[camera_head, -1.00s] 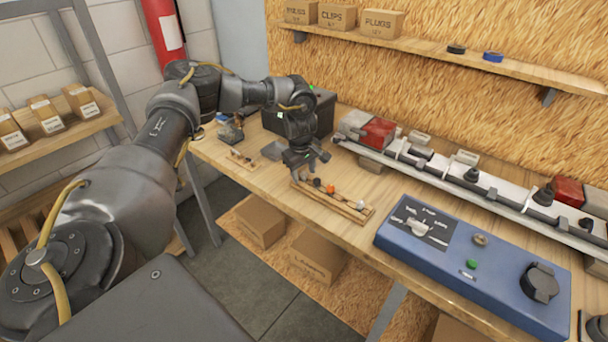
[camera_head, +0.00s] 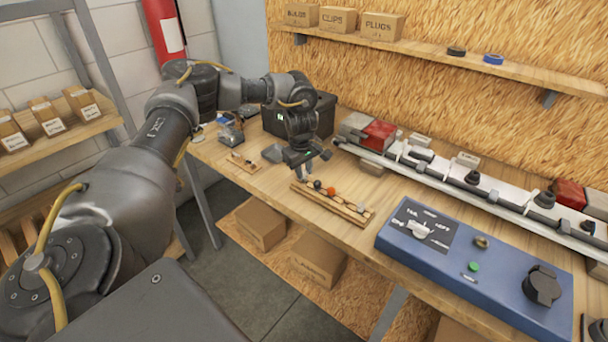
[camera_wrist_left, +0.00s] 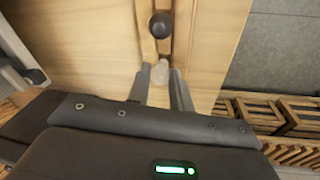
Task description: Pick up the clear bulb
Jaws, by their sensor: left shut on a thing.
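The clear bulb (camera_wrist_left: 161,73) shows pale and see-through in the left wrist view, between the tips of my left gripper (camera_wrist_left: 163,83). The gripper is shut on it. In the head view my left gripper (camera_head: 308,168) is over the left end of a small wooden rack (camera_head: 335,208), and the bulb cannot be made out there. A dark round bulb (camera_wrist_left: 160,25) stands in the rack just beyond the clear one; it also shows in the head view (camera_head: 317,185). An orange bulb (camera_head: 330,191) is beside it. My right gripper is not in view.
A blue test box (camera_head: 470,262) with knobs stands to the right of the rack. A smaller wooden rack (camera_head: 243,163) and a black case (camera_head: 320,112) are at the left. Bare tabletop lies around the rack.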

